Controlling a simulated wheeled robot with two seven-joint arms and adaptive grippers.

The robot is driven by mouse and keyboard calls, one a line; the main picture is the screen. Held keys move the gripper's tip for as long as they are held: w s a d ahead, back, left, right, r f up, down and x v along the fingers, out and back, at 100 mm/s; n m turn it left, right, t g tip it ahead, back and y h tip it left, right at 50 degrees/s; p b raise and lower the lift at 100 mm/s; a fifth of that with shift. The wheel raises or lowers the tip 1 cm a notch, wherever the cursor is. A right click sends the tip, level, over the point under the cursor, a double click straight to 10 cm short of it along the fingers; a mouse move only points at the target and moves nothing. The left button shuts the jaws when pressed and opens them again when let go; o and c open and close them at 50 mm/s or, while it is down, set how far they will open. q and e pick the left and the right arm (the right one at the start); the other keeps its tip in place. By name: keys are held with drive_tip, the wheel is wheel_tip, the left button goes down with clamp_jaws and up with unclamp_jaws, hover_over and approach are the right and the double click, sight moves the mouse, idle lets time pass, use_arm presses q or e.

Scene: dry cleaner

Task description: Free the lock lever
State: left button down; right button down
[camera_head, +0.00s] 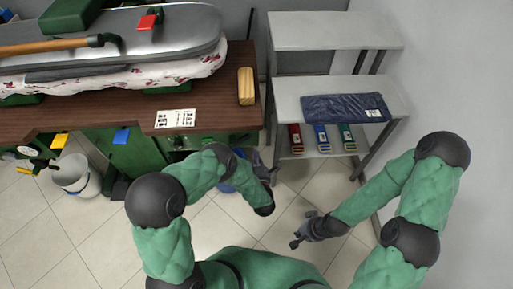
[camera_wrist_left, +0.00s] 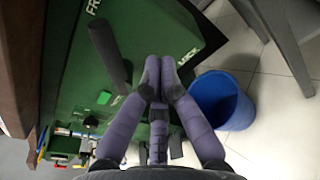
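The lock lever (camera_wrist_left: 108,52) is a dark grey bar on the green panel (camera_wrist_left: 150,30) in the left wrist view. Its upper end leans toward the white letters starting "FR". White letters reading like "LOCK" are on the panel's right side. My left gripper (camera_wrist_left: 159,66) has its purple-grey fingers together, just right of the lever and apart from it in the picture; nothing shows between the tips. In the head view my left gripper (camera_head: 258,166) is by the right end of the brown table, where the lever is hidden. My right gripper (camera_head: 302,230) hangs empty over the floor, fingers spread.
A blue bin (camera_wrist_left: 222,100) stands on the tiles right of the panel. The brown table (camera_head: 215,100) carries an ironing board (camera_head: 190,35) and a wooden block (camera_head: 246,86). A white bucket (camera_head: 75,175) is at left.

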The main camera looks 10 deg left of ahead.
use_arm(q)
drive_tip(key=v, duration=0.3)
drive_tip(key=p+v, duration=0.1)
drive_tip(key=shift+s+a, duration=0.15)
drive_tip(key=shift+s, duration=0.35)
drive_tip(key=s+d+f+m+g+h+p, duration=0.1)
drive_tip(key=s+f+m+g+h, duration=0.2)
drive_tip(key=m, duration=0.5)
drive_tip(key=f+m+g+h, duration=0.3)
drive_tip(key=f+m+g, duration=0.1)
drive_tip(key=m, duration=0.5)
drive_tip(key=s+r+m+g+h, duration=0.3)
drive_tip(key=s+m+g, duration=0.5)
drive_tip(key=s+m, duration=0.7)
drive_tip(key=s, duration=0.3)
drive_tip(key=shift+s+d+r+p, duration=0.25)
drive_tip(key=shift+d+r+p, duration=0.05)
drive_tip(key=shift+d+p, duration=0.1)
